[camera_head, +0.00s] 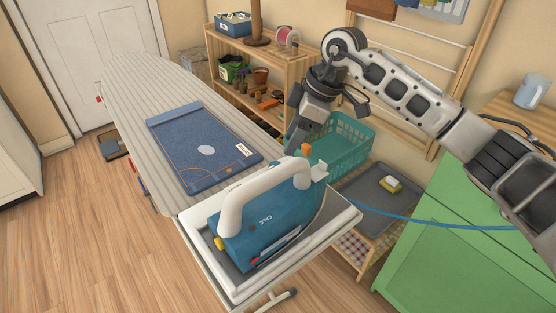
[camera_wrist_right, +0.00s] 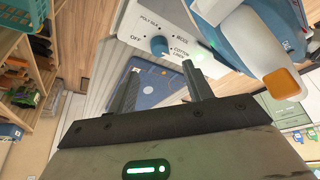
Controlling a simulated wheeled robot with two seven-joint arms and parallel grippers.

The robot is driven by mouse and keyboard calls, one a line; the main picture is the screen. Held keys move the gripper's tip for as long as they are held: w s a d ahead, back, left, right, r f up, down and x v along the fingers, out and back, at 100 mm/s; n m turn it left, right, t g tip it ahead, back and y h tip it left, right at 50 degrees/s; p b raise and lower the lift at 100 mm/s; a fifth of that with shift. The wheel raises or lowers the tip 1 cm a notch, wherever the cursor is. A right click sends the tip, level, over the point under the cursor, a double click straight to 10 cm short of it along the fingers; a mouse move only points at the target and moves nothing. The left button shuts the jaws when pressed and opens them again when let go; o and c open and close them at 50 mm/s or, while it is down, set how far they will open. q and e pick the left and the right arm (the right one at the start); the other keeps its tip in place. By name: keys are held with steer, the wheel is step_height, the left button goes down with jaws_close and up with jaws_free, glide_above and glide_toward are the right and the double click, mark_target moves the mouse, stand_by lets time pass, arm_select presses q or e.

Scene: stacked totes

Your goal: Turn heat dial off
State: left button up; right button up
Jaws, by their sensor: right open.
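The blue heat dial (camera_wrist_right: 158,46) sits on a white panel (camera_wrist_right: 140,21) in the right wrist view. Around it are the labels OFF on the left, POLY SILK, WOOL, and COTTON LINEN on the right. I cannot clearly tell which label it points at. My right gripper (camera_wrist_right: 161,68) is open, its two fingers pointing toward the panel on either side of the dial's line, with nothing between them. In the head view, the right gripper (camera_head: 297,138) hangs just behind the blue and white iron (camera_head: 272,222). The dial is hidden there. My left gripper is not in view.
The iron stands at the near end of the striped ironing board (camera_head: 130,85). Folded denim (camera_head: 204,148) lies on the board. A teal basket (camera_head: 345,150), a wooden shelf (camera_head: 262,58) and a green cabinet (camera_head: 440,235) are to the right. A blue cord (camera_head: 420,222) runs rightward.

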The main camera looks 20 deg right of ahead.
mark_target(276, 165)
steer(key=x, duration=0.8)
steer(key=shift+w+a+f, duration=0.1)
steer(key=shift+a+f, duration=0.1)
steer(key=shift+f, duration=0.1)
steer(key=c, duration=1)
